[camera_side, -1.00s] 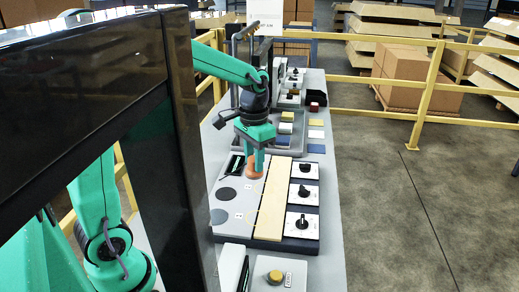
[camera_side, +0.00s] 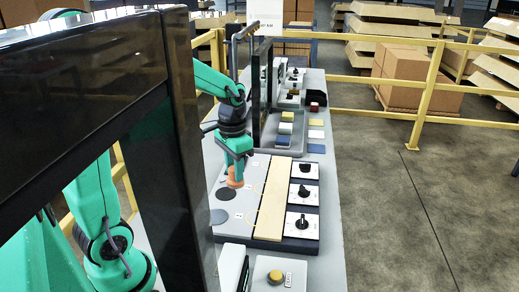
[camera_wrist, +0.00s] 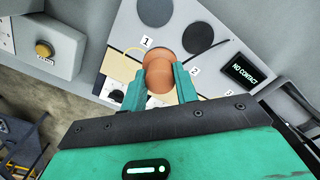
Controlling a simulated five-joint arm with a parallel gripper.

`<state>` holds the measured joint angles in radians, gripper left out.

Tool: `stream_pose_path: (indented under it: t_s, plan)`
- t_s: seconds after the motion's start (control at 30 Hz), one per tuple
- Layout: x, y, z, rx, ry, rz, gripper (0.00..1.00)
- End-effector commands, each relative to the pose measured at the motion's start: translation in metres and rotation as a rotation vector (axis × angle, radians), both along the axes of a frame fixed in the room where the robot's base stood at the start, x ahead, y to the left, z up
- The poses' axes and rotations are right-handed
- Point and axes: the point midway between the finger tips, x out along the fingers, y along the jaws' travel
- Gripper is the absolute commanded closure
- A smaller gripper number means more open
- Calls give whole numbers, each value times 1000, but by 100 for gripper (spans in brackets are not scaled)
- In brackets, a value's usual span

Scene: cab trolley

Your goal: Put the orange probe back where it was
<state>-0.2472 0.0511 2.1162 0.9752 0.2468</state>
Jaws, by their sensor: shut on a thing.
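The orange probe (camera_side: 234,183) is in my gripper (camera_side: 237,172), low over the grey panel (camera_side: 215,185) in the side view. In the wrist view the fingers (camera_wrist: 160,80) close on both sides of the probe (camera_wrist: 158,72). I cannot tell whether its foot touches the panel. A dark round pad (camera_side: 227,195) lies close in front of the probe, with a grey pad (camera_side: 218,217) nearer. A small display (camera_wrist: 244,68) reads NO CONTACT.
A pale wooden strip (camera_side: 272,198) runs right of the panel, beside several knob modules (camera_side: 303,195). A yellow button box (camera_side: 274,276) stands nearer. A grey tray (camera_side: 290,142) with coloured blocks lies beyond. A dark upright frame (camera_side: 180,150) covers much of the left.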

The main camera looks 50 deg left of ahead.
Motion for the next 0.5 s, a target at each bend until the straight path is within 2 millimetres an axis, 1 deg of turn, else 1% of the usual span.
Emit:
stream_pose_path:
  t_s: [0.03,0.3,0.4,0.5]
  plan:
    - [0,10,-6,-1,2,5,100]
    - [5,52,-32,-1,2,4,100]
    - [7,65,-39,0,0,2,100]
    - [8,73,-43,0,-1,2,100]
